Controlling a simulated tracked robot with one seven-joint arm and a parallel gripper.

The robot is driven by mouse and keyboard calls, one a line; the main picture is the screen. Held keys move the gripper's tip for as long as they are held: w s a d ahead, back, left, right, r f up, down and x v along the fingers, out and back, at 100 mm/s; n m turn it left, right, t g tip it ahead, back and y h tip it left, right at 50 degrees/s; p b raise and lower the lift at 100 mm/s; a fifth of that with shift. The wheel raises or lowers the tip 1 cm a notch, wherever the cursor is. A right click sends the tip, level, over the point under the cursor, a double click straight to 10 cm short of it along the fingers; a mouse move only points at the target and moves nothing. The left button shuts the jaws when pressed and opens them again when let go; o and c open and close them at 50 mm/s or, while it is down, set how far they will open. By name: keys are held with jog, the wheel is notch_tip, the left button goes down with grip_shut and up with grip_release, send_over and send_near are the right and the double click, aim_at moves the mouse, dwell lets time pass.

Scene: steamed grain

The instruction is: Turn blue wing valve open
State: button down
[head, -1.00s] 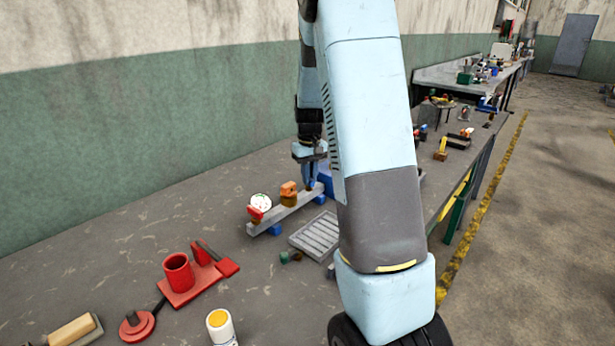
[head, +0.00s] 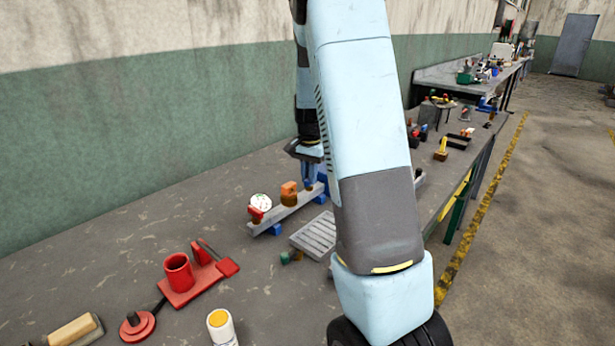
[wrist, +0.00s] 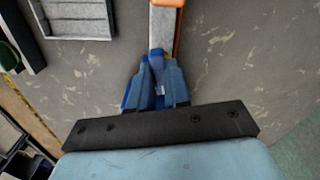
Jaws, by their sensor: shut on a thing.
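The blue wing valve (wrist: 157,64) shows in the wrist view between my fingers, at the near end of a grey rail. My gripper (wrist: 158,84) is shut on its wing, with one finger on each side. In the head view my gripper (head: 308,183) points down at the far end of the rail (head: 287,211), partly behind my arm. The valve itself is hard to make out there. An orange valve (head: 289,192) and a red-handled valve with a white round face (head: 260,205) stand farther along the same rail.
A grey slatted tray (head: 314,234) lies close in front of the rail. The bench between rail and wall is clear.

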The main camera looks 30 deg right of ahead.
jog(key=shift+s+d+f+m, duration=0.15)
jog(key=shift+m, duration=1.15)
jog(key=c, duration=1.1)
grip_release()
jog(key=shift+r, duration=0.2)
jog(key=shift+r, duration=0.25)
notch_tip(320, 180, up, 13)
